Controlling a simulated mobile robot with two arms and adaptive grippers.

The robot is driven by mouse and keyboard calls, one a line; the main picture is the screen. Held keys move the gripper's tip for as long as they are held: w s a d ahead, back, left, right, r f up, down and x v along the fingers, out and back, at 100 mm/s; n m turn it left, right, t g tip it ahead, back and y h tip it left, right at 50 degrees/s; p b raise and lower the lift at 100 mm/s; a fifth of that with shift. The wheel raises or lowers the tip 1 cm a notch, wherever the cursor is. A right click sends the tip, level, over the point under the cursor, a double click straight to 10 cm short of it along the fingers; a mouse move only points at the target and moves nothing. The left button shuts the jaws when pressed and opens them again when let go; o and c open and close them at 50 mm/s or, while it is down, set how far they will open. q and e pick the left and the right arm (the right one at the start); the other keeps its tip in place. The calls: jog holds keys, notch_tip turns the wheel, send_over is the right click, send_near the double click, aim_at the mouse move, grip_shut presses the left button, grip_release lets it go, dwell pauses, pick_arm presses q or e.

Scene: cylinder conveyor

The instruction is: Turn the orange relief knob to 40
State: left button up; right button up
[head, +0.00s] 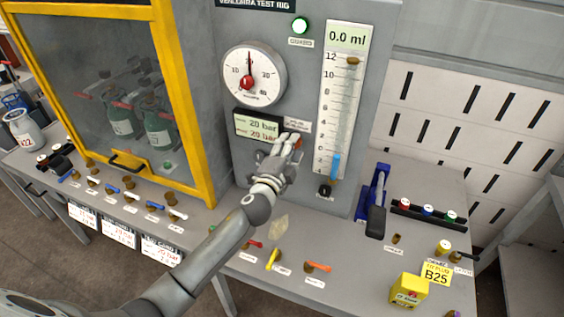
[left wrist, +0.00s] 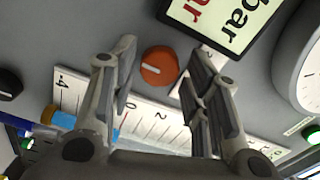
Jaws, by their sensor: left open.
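The orange relief knob (left wrist: 159,66) is on the grey panel, round with a white pointer line, and lies between my left gripper's fingers in the left wrist view. In the head view my left gripper (head: 286,147) is at the panel and covers most of the knob. Its fingers are open on either side of the knob, with a gap showing on both sides. The digital display (head: 256,126) beside it shows 20 bar in green and 20 bar in red; it also shows in the left wrist view (left wrist: 222,22). My right gripper is not in view.
A round gauge (head: 254,76) is above the display, its needle near 20. A tall scale (head: 344,100) reading 0.0 ml stands to the right, with a black knob (head: 325,190) below. Several small valves and a yellow box (head: 408,291) are on the bench.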

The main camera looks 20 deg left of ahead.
pick_arm(q)
jog(key=s, duration=1.1)
jog(key=shift+a, duration=0.15)
jog(key=shift+s, duration=0.1)
jog(key=s+a+f+n+g+y, duration=0.35)
jog(key=s+f+n+g, duration=0.55)
jog(key=s, duration=0.4)
jog(key=s+d+f+n+g+h, duration=0.2)
jog(key=s+g, duration=0.1)
jog(key=s, duration=0.6)
jog(key=s+d+f+n+g+h, duration=0.1)
jog(key=s+d+f+n+g, duration=0.15)
jog(key=s, duration=0.55)
notch_tip(320, 180, down, 29)
jog(key=s+g+b, duration=0.1)
jog(key=s+b, duration=0.1)
jog(key=s+a+f+b, duration=0.1)
jog(key=s+a+f, duration=0.1)
jog(key=s+f, duration=0.6)
jog(key=s+a+f+g, duration=0.1)
jog(key=s+a+f, duration=0.1)
jog(key=s+f, duration=0.6)
jog(key=shift+s+f+b, duration=0.15)
jog(key=shift+f+b, duration=0.2)
jog(key=shift+f, duration=0.45)
